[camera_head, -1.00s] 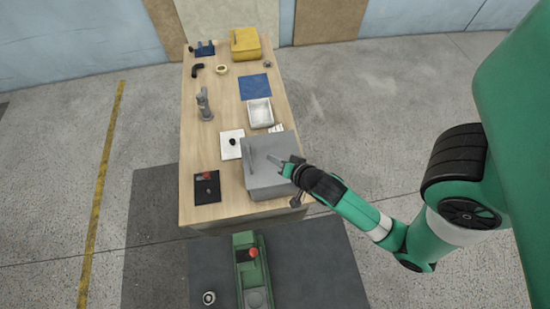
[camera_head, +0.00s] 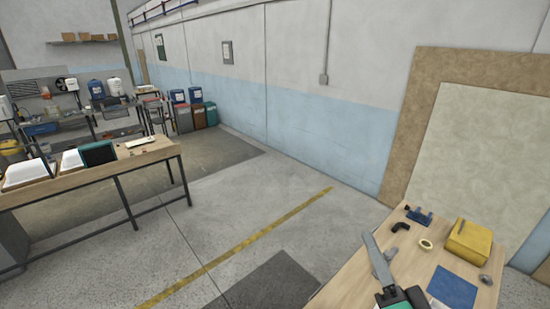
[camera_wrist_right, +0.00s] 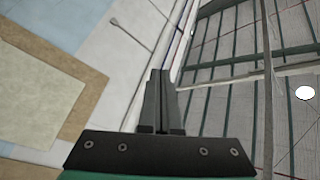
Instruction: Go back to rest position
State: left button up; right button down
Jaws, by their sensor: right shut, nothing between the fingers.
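My right gripper (camera_head: 368,238) rises from the bottom of the head view, pointing up, in front of the wooden workbench (camera_head: 349,289). Its fingers are together and empty. In the right wrist view, the closed fingers (camera_wrist_right: 160,73) point up against a background of wall, panels and ceiling, with nothing between them. My left gripper is not in view.
A yellow box (camera_head: 470,241), a tape roll (camera_head: 425,244), a black elbow piece (camera_head: 400,227) and a blue mat (camera_head: 452,288) lie on the workbench. Another table (camera_head: 95,175) stands at left. Open floor with a yellow line (camera_head: 255,243) lies between.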

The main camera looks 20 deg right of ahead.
jog(key=s+a+r+n+t+y, duration=0.2)
jog(key=a+r+n, duration=0.1)
jog(key=r, duration=0.6)
jog(key=s+a+r+n+t+y, duration=0.2)
jog(key=r+n, duration=0.4)
jog(key=r, duration=0.3)
jog(key=s+a+r+n+t+y, duration=0.3)
jog(key=a+r+n+t, duration=0.1)
jog(key=r, duration=0.6)
jog(key=shift+a+n, duration=0.6)
jog(key=shift+a, duration=0.05)
jog(key=shift+s, duration=0.1)
